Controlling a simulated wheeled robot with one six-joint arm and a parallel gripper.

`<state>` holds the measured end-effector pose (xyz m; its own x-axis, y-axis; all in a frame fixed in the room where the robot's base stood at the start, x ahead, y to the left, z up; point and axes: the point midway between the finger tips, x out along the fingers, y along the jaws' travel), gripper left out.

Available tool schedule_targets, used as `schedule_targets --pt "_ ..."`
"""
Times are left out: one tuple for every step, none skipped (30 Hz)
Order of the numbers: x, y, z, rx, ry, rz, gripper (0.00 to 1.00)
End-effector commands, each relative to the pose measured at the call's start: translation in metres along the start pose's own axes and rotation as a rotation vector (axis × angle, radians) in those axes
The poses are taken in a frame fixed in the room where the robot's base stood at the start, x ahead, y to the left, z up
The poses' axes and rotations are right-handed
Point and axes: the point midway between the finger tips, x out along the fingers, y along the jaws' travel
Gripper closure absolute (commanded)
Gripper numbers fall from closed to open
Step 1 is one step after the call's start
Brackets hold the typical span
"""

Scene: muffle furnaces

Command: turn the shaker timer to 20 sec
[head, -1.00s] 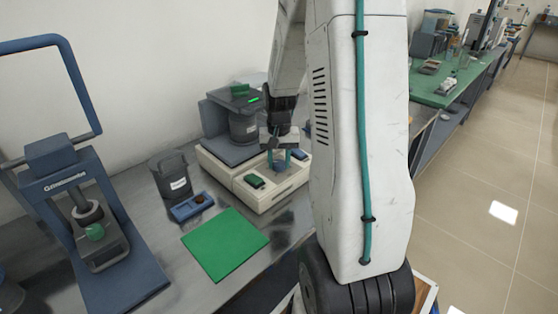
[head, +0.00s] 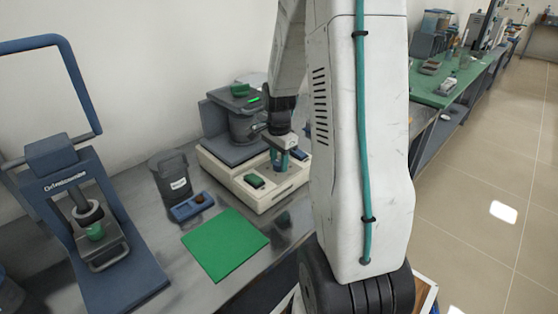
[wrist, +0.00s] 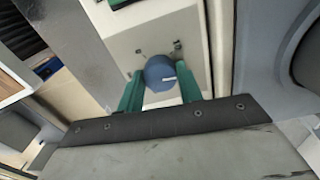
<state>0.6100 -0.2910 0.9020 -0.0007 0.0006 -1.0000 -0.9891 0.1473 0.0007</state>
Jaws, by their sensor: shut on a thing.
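The shaker (head: 240,178) is a cream-coloured base with a dark column and a dark pot on it, standing on the bench against the wall. Its timer knob (wrist: 160,72) is round and blue with a white mark, and sits between two small marks on the pale front panel. In the wrist view the white mark points right. My gripper (wrist: 160,92) has green fingers shut on the knob from both sides. In the head view my gripper (head: 279,160) is over the front of the shaker and hides most of the knob.
A green mat (head: 225,245), a small blue tray (head: 191,207) and a dark labelled pot (head: 172,178) are on the bench. A blue press (head: 85,215) stands at left.

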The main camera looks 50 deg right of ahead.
Motion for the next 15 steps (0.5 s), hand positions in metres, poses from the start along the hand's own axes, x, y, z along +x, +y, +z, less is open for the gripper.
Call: schedule_targets --pt "-0.0008 -0.0008 -0.0001 0.042 0.001 -0.002 0.87" --pt "-0.0008 -0.0008 -0.0001 0.070 0.001 -0.002 0.87" --pt "-0.0008 -0.0008 -0.0001 0.107 0.001 -0.002 0.87" --pt "-0.0008 -0.0009 -0.0001 0.134 0.001 -0.002 0.87" --pt "-0.0008 -0.0009 -0.0001 0.161 0.001 -0.002 0.87" --pt "-0.0008 -0.0009 -0.0001 0.196 0.001 -0.002 0.87" --pt "-0.0008 -0.0009 -0.0001 0.221 0.001 -0.002 0.87" --pt "-0.0008 -0.0009 -0.0001 0.245 0.001 -0.002 0.87" --pt "-0.0008 -0.0010 -0.0001 0.277 0.001 -0.002 0.87" --pt "-0.0008 -0.0010 -0.0001 0.299 0.001 -0.002 0.87" --pt "-0.0008 -0.0010 -0.0001 0.322 0.001 -0.002 0.87" --pt "-0.0008 -0.0010 -0.0001 0.349 0.001 -0.002 0.87" --pt "-0.0008 -0.0010 -0.0002 0.368 0.001 -0.002 0.87" --pt "-0.0008 -0.0010 -0.0002 0.387 0.001 -0.002 0.87" --pt "-0.0008 -0.0011 -0.0002 0.410 0.001 -0.003 0.87"
